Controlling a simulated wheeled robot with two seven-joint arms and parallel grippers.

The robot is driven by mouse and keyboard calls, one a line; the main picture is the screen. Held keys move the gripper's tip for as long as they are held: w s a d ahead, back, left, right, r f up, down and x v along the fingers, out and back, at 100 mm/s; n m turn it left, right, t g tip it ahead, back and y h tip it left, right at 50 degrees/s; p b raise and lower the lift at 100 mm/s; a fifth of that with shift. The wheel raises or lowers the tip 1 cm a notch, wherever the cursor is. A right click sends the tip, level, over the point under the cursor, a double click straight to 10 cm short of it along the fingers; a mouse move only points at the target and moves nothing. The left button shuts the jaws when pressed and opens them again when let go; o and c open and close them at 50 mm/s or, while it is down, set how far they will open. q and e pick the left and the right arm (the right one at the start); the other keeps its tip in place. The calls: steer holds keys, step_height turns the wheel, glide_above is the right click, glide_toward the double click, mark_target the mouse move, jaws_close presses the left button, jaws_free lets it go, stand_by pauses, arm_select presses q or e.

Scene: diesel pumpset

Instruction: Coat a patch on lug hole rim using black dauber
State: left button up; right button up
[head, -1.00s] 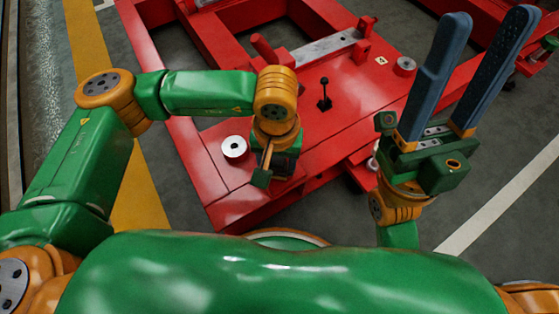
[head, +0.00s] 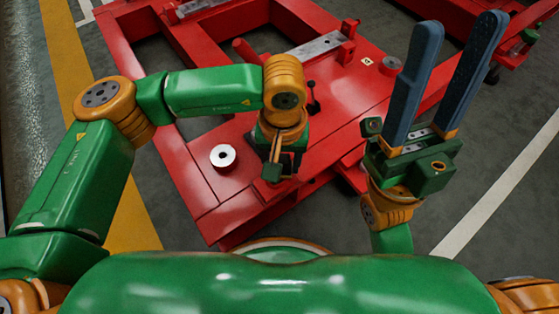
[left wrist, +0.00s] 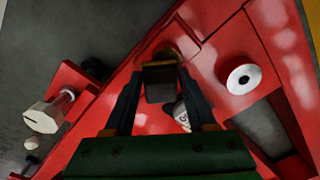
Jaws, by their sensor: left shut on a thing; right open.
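My left gripper (head: 284,168) hangs low over the near part of the red frame (head: 205,195). In the left wrist view its fingers are shut on a dark, block-like thing (left wrist: 160,84), apparently the black dauber. A brownish round part (left wrist: 167,50) shows just beyond it; I cannot tell whether they touch. A pale ring with a dark hole (head: 223,156), possibly the lug hole rim, lies left of the gripper. It also shows right of the fingers in the left wrist view (left wrist: 242,79). My right gripper (head: 462,24) is open and empty, its long blue fingers pointing up.
A silver hexagonal-headed part (left wrist: 43,117) sits at the frame's edge.

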mark_target(281, 160)
arm_select(q)
step_height(281, 160, up, 8)
steer(key=p, duration=0.5)
steer(key=shift+r+p, duration=0.1)
steer(key=shift+p, duration=0.25)
